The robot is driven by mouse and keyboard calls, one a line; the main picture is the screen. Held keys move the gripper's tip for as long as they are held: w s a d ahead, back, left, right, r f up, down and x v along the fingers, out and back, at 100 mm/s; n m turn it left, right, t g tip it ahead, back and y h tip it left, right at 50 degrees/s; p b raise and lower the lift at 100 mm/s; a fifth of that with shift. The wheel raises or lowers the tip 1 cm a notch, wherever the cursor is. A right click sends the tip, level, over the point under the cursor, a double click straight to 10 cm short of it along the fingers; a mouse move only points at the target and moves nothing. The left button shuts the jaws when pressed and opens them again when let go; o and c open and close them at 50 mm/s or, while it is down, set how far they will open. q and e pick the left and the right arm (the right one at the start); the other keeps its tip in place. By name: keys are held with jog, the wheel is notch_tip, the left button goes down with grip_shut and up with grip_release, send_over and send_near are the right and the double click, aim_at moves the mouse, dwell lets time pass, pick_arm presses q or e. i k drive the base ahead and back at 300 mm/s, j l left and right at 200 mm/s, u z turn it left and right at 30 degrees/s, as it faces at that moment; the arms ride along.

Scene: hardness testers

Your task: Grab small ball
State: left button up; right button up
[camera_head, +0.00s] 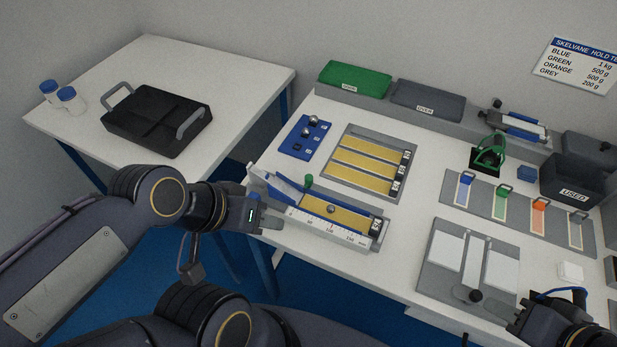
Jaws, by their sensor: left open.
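A small shiny ball (331,209) sits on the yellow strip of the tester (345,238), which has a white ruled scale along its front. A blue holder (292,142) further back carries a larger silver ball (313,119) and a smaller ball (305,132). My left gripper (272,214) is open at the left end of the tester, left of the ball on the strip and apart from it. Its fingers are partly hard to make out against the tester. My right gripper (548,308) is at the lower right, partly cut off; its jaws cannot be made out.
A tray of yellow strips (372,135) lies behind the tester. Coloured weights stand in a grey rack (518,215) at right, behind a grey plate fixture (435,283). Green (355,78) and grey (428,98) boxes line the back.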

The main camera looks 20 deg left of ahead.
aim_at(330, 210)
jog(key=j, duration=0.75)
jog(key=j+z, duration=0.15)
jog(key=j, duration=0.65)
jog(key=k+j, duration=0.15)
jog(key=j, duration=0.6)
jog(key=i+z, duration=0.05)
